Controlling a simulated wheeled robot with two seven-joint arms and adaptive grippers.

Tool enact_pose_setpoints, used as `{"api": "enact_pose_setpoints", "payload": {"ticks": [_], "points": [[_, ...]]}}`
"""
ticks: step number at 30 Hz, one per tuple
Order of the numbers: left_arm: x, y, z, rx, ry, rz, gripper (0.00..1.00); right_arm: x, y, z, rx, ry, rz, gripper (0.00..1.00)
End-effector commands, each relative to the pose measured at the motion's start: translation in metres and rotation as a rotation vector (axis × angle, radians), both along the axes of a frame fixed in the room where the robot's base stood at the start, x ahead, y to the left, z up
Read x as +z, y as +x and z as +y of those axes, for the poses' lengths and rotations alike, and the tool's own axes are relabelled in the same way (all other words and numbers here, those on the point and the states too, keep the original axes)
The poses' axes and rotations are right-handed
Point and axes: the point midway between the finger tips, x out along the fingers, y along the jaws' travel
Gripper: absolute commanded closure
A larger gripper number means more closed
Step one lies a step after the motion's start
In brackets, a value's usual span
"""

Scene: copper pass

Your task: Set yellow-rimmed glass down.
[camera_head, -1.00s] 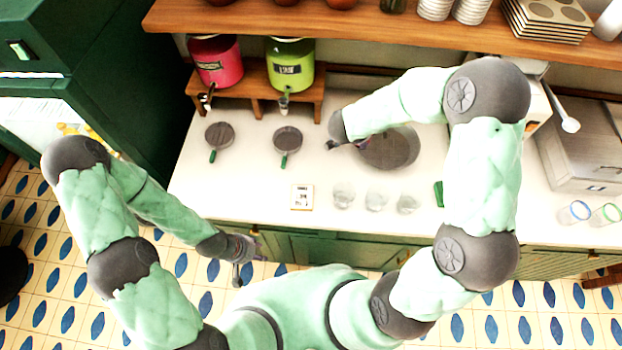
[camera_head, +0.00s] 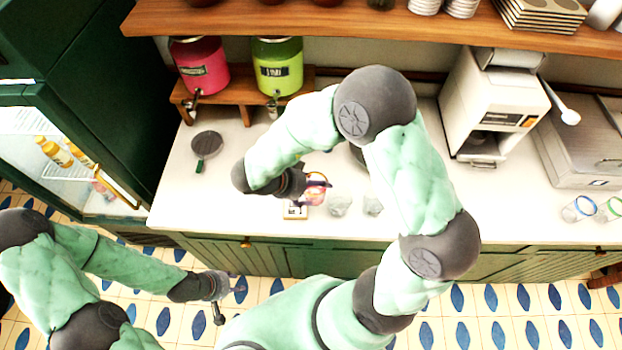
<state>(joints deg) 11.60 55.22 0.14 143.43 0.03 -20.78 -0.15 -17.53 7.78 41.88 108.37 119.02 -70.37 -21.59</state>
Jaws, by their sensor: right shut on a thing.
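The yellow-rimmed glass (camera_head: 317,188) holds a reddish-orange drink. My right gripper (camera_head: 308,186) is shut around it, close to the counter's front part and just beside a small white card (camera_head: 294,212). From above I cannot tell whether its base touches the counter. My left gripper (camera_head: 231,291) hangs low in front of the counter, away from the glass; its fingers look spread and empty.
Two clear glasses (camera_head: 340,205) (camera_head: 373,205) stand just right of the held glass. Blue-rimmed (camera_head: 578,209) and green-rimmed (camera_head: 610,209) glasses stand far right. The counter (camera_head: 450,205) between is clear.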

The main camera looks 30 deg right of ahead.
Motion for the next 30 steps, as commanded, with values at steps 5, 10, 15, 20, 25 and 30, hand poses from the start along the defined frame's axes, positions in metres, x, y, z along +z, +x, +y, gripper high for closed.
{"api": "enact_pose_setpoints", "payload": {"ticks": [5, 10, 15, 20, 25, 30], "points": [[-0.006, 0.000, 0.000, 0.000, 0.000, 0.000, 0.60, -0.018, 0.032, -0.019, -0.003, 0.000, 0.002, 0.69], [-0.010, 0.000, 0.000, 0.000, 0.000, 0.000, 0.60, -0.040, 0.058, -0.034, 0.000, -0.001, 0.003, 0.69], [-0.014, 0.000, 0.000, 0.000, 0.000, 0.000, 0.60, -0.064, 0.075, -0.044, 0.000, 0.000, 0.001, 0.69], [-0.016, 0.000, 0.000, 0.000, 0.000, 0.000, 0.60, -0.073, 0.084, -0.048, 0.002, 0.000, -0.001, 0.69], [-0.017, 0.000, 0.000, 0.000, 0.000, 0.000, 0.60, -0.080, 0.088, -0.051, 0.002, -0.001, 0.001, 0.69], [-0.020, 0.000, 0.000, 0.000, 0.000, 0.000, 0.60, -0.102, 0.091, -0.052, 0.004, 0.000, 0.003, 0.69]]}}
